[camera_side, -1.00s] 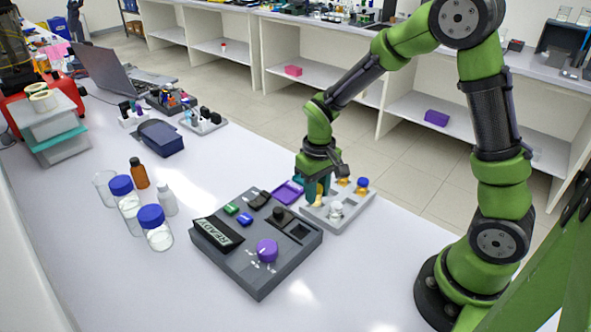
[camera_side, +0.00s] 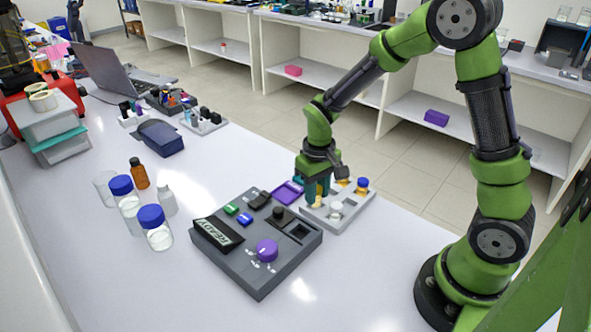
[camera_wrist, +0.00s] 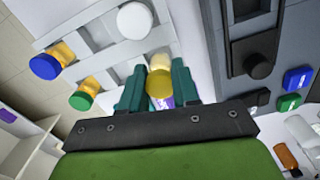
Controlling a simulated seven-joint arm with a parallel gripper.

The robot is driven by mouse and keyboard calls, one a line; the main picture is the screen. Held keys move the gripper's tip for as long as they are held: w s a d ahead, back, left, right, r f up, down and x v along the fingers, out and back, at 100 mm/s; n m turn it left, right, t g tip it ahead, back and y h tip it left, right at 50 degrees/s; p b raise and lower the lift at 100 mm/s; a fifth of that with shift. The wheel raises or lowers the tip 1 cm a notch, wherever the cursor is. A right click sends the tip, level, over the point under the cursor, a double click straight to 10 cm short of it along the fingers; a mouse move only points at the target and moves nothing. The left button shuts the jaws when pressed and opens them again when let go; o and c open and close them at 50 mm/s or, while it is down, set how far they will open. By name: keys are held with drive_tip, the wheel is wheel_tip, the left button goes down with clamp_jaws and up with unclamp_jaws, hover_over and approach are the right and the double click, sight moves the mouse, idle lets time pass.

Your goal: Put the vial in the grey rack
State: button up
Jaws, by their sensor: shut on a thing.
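My gripper (camera_wrist: 158,90) is shut on a vial (camera_wrist: 160,84) with a yellow part between the teal fingers and a patch of purple below it. In the side view my gripper (camera_side: 318,190) points down at the left end of the light grey rack (camera_side: 352,217), and its fingers mostly hide the vial. The rack also shows in the wrist view (camera_wrist: 103,31). It holds a white-capped vial (camera_wrist: 134,20), a blue-capped amber vial (camera_wrist: 50,62) and a green-capped amber vial (camera_wrist: 83,95). I cannot tell whether the held vial sits in a slot.
A dark grey control box (camera_side: 256,283) with a READY panel and purple knob stands close left of the rack. A purple-edged item (camera_side: 287,192) lies behind the box. Blue-capped jars (camera_side: 155,230) and a brown bottle (camera_side: 139,174) stand further left. The front right table is clear.

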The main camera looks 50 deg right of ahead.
drive_tip(key=shift+f, duration=0.8)
idle(0.4)
drive_tip(key=o, duration=1.2)
drive_tip(key=shift+o, duration=0.2)
drive_tip(key=shift+r, duration=3)
